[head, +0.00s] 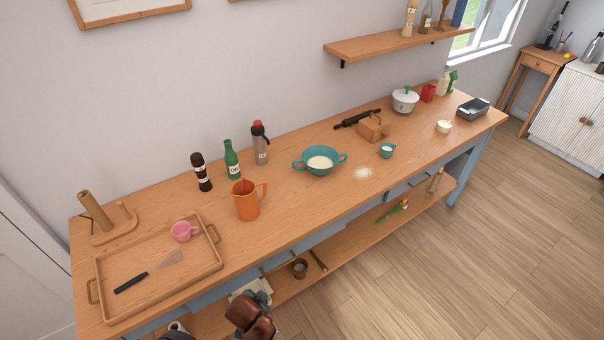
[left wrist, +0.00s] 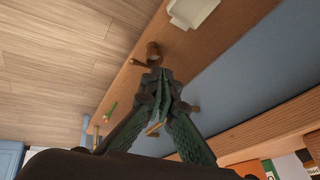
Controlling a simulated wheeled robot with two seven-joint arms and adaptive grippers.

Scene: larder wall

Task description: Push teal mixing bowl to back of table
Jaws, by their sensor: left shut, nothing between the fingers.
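The teal mixing bowl (head: 321,172) stands upright on the wooden table (head: 290,205), around the middle of its depth. It has two side handles and holds something cream-coloured. My left gripper (head: 264,298) is low at the front of the table, well below and in front of the bowl. In the left wrist view, its fingers (left wrist: 158,82) are together with nothing between them. The bowl does not show in the left wrist view. My right gripper is not in view.
An orange jug (head: 248,202) stands left of the bowl; a grey bottle (head: 261,146) is behind it to the left. A small teal cup (head: 387,151) and a wooden box (head: 373,127) are to the right. A lower shelf (head: 345,245) holds a brown cup (head: 300,268).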

